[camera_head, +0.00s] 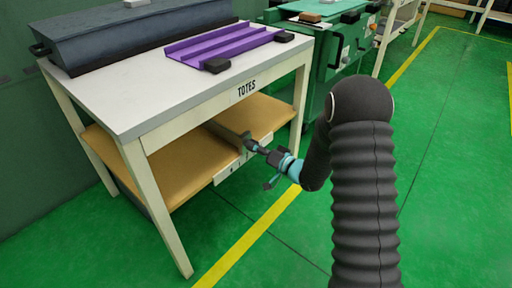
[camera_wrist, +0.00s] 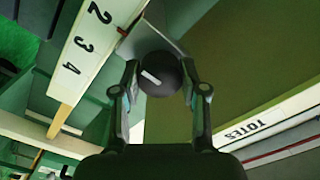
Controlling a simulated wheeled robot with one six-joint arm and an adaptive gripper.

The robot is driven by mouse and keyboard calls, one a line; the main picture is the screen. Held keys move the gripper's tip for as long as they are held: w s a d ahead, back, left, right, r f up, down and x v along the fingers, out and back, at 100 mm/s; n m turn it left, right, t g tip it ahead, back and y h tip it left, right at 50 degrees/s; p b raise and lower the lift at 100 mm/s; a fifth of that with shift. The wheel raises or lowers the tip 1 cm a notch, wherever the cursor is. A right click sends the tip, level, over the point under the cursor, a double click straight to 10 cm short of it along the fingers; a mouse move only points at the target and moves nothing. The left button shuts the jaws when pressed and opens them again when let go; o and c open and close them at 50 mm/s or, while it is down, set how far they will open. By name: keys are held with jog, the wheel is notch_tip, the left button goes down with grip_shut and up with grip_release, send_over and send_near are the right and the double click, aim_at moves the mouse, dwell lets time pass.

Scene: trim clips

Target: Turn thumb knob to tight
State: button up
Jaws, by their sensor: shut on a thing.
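The thumb knob is a round dark knob (camera_wrist: 160,74) with a short white mark, in the middle of the wrist view. It sits against a grey plate (camera_wrist: 152,38) beside a pale strip with the numbers 2, 3 and 4 (camera_wrist: 85,45). My gripper (camera_wrist: 160,85) has one finger on each side of the knob and is shut on it. In the head view my gripper (camera_head: 255,147) reaches the front edge of the lower shelf under the table; the knob is mostly hidden there by the fingers.
The white-topped table (camera_head: 120,100) labelled TOTES bears a purple tray (camera_head: 215,45) and a dark blue-grey box (camera_head: 130,35). Its leg (camera_head: 301,100) stands near my wrist. A green machine (camera_head: 330,50) is behind. The green floor (camera_head: 440,150) on the right is clear.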

jog(key=o, duration=1.1)
jog(key=shift+a, duration=0.1)
jog(key=shift+o, duration=0.2)
jog(key=v, duration=1.2)
